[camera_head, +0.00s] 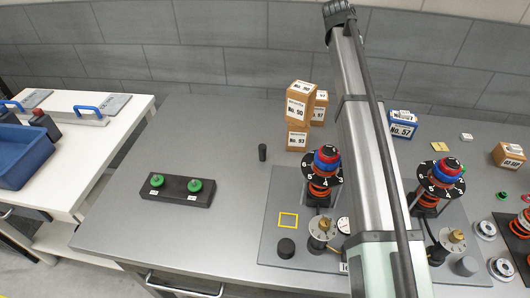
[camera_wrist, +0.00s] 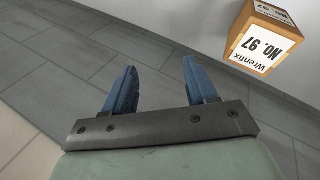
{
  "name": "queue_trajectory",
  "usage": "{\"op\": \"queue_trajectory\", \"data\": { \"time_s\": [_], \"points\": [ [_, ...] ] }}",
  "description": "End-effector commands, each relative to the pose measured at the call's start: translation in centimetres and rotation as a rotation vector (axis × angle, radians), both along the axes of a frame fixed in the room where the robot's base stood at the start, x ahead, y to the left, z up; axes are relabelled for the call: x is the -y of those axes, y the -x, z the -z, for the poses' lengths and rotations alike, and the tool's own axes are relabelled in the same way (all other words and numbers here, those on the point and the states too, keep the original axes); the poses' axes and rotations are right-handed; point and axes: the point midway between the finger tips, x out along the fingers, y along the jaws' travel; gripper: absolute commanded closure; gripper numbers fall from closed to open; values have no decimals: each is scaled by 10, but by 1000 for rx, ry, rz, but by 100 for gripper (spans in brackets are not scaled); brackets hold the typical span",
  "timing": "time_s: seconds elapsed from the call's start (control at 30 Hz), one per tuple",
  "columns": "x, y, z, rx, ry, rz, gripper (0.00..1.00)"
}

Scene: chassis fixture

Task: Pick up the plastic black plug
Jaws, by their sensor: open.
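A small upright black cylinder (camera_head: 262,152) stands alone on the grey table, left of the stacked boxes. I cannot tell for sure which of these is the plastic black plug. In the wrist view my gripper (camera_wrist: 160,70) has its two blue fingers spread apart with nothing between them. Neither black piece shows in the wrist view. My gripper's fingers cannot be made out in the head view, where my arm hides part of the fixture.
Boxes (camera_head: 298,105) are stacked at the back; a No. 97 box (camera_wrist: 264,38) is right of my fingers. A black block with green knobs (camera_head: 176,190) lies on the left. Dial towers (camera_head: 322,180) rise from the fixture plate (camera_head: 276,205). The table between block and plate is clear.

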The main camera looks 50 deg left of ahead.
Motion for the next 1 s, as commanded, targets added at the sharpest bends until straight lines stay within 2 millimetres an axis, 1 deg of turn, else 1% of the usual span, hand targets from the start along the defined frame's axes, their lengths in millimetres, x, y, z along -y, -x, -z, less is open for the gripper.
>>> {"op": "queue_trajectory", "data": {
  "time_s": [0.03, 0.1, 0.17, 0.2, 0.27, 0.3, 0.37, 0.4, 0.47, 0.5, 0.6, 0.7, 0.83, 0.9, 1.0],
  "points": [
    [-25, 17, 1, 0, 7, -36, 43],
    [-49, 39, 3, -3, 17, -77, 43],
    [-66, 58, 6, -8, 23, -110, 43],
    [-76, 72, 7, -13, 26, -130, 43],
    [-88, 92, 10, -25, 30, -159, 43],
    [-94, 107, 12, -36, 32, -178, 43],
    [-100, 131, 15, -57, 33, -205, 43],
    [-102, 149, 18, -77, 32, -225, 43],
    [-98, 183, 23, -122, 29, -257, 43],
    [-90, 204, 26, -158, 25, -274, 43],
    [-69, 247, 32, -245, 13, -308, 43],
    [-47, 281, 36, -322, 2, -334, 43],
    [-21, 315, 39, -407, -7, -363, 43],
    [-12, 328, 40, -441, -11, -374, 43],
    [-3, 339, 41, -472, -13, -384, 43]
  ]
}}
